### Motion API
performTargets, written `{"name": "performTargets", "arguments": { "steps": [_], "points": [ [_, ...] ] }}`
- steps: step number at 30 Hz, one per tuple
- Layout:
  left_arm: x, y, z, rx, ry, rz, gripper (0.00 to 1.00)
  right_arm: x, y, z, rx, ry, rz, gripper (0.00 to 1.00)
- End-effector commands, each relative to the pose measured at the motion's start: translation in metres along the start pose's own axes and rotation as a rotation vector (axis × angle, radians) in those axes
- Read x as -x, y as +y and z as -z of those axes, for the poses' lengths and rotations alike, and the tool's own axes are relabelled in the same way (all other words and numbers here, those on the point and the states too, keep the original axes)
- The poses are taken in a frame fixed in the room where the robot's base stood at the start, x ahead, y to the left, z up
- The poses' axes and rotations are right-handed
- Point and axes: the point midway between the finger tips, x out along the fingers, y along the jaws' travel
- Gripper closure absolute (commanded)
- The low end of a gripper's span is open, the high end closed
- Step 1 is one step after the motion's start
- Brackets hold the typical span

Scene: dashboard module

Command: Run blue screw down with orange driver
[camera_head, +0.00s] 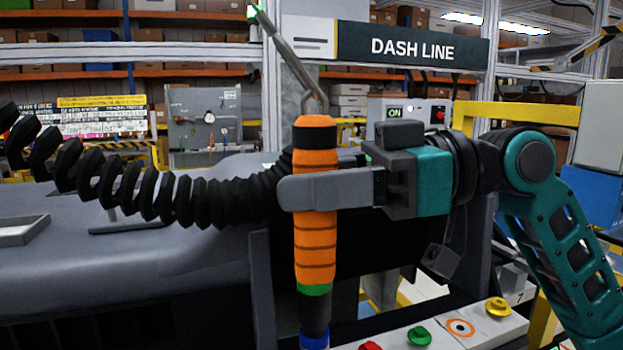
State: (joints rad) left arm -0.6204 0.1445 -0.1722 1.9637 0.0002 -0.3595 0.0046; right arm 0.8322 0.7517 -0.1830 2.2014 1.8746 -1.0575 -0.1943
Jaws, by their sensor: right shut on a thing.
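The orange driver (315,245) hangs upright in the middle of the head view, with a black cap, a green ring and a black nose. A hook and a thin rod run up from its top. My right gripper (325,188) comes in from the right and is shut around the upper orange body. The blue screw (314,340) shows at the bottom edge, directly under the driver's nose. The nose covers its top, and I cannot tell how deep it sits. My left gripper is not in view.
A pale panel (470,328) at the lower right carries a yellow screw (498,307), a green screw (419,336) and a red screw (370,345). A black ribbed hose (130,190) crosses from the left behind the driver, over a grey dashboard (130,265).

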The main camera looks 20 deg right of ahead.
Motion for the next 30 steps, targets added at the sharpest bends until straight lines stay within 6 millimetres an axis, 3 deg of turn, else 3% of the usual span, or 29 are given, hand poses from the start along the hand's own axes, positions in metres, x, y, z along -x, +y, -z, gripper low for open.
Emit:
{"name": "performTargets", "arguments": {
  "steps": [30],
  "points": [
    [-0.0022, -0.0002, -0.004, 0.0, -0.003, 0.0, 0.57, -0.0003, 0.0004, -0.0054, -0.001, -0.001, -0.001, 1.0]
  ]
}}
